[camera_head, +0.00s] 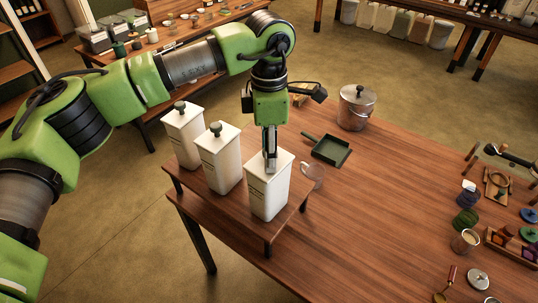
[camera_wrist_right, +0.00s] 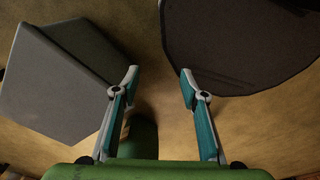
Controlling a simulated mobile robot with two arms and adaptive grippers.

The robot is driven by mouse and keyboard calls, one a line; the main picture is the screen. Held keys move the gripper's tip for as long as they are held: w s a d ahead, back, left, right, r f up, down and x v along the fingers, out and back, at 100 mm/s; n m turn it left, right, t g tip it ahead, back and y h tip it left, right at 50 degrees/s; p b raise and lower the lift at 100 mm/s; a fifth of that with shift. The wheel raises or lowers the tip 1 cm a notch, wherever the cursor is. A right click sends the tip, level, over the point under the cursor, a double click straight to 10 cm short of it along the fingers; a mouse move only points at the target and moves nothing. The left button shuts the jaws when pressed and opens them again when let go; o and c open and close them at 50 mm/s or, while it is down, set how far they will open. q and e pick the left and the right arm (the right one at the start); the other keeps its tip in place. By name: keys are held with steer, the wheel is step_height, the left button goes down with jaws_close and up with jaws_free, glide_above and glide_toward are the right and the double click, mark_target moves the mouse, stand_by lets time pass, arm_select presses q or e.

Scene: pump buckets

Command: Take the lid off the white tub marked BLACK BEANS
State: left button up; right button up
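Three white tubs stand in a row on a raised wooden stand: a far tub (camera_head: 184,140), a middle tub (camera_head: 221,165) and a near tub (camera_head: 267,192). Their labels are too small to read, so I cannot tell which says BLACK BEANS. The far and middle tubs have lids with dark knobs. My left gripper (camera_head: 270,163) points straight down at the lid of the near tub. Its fingers hide that lid's knob, and I cannot tell whether they are shut on it. My right gripper (camera_wrist_right: 159,82) is open and empty in the right wrist view.
A glass mug (camera_head: 313,176) stands close right of the near tub. A green square pan (camera_head: 329,150) and a lidded metal pot (camera_head: 356,107) are behind it. The table middle is clear; jars and small items crowd its right side.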

arm_select(q)
steer(key=shift+f, duration=0.2)
steer(key=c, duration=1.1)
steer(key=shift+r+b, duration=0.3)
steer(key=shift+b, duration=0.15)
step_height(320, 180, up, 2)
steer(key=shift+r+b, duration=0.1)
steer(key=shift+b, duration=1)
arm_select(e)
step_height(320, 180, down, 8)
steer(key=s+b, duration=0.1)
steer(key=b, duration=0.4)
arm_select(q)
steer(key=s+d+r+p, duration=0.2)
steer(key=s+r+p, duration=0.2)
steer(key=s+r, duration=0.9)
steer(key=shift+s+d+r, duration=0.2)
steer(key=shift+s+r, duration=0.2)
steer(key=shift+r, duration=1)
arm_select(e)
steer(key=shift+s+r, duration=0.15)
steer(key=shift+r, duration=2)
